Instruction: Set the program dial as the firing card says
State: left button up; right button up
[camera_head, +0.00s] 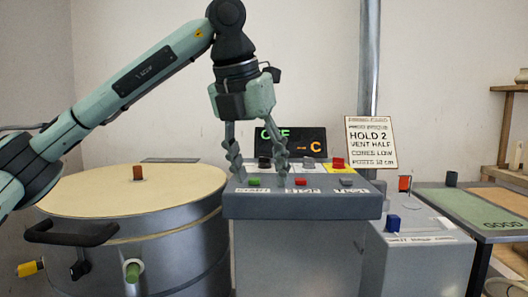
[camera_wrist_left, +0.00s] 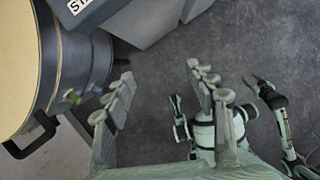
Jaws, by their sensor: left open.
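The control panel (camera_head: 300,205) is a grey box with a sloping top that carries several knobs and buttons. A black knob (camera_head: 264,162) shows between my left fingers; I cannot tell whether it is the program dial. A red knob (camera_head: 338,162) sits at the panel's right rear. The firing card (camera_head: 371,142) stands behind it; I read "HOLD 2" and "VENT HALF", but the top line is too small. My left gripper (camera_head: 259,178) points down, open and empty. In the left wrist view, floor shows between its fingers (camera_wrist_left: 162,85), with the panel's corner (camera_wrist_left: 115,15) beyond.
A dark display (camera_head: 290,142) shows green and orange characters behind the panel. The round kiln (camera_head: 140,215) with a pale lid and black handle stands left. A grey box with a blue knob (camera_head: 393,223) and a green-topped table (camera_head: 470,210) stand right.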

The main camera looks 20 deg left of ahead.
aim_at(265, 163)
jog(key=i+j, duration=0.2)
jog(key=i, duration=0.2)
jog(key=i+j, duration=0.2)
jog(key=i, duration=0.25)
jog(key=i+j, duration=0.2)
jog(key=i, duration=0.2)
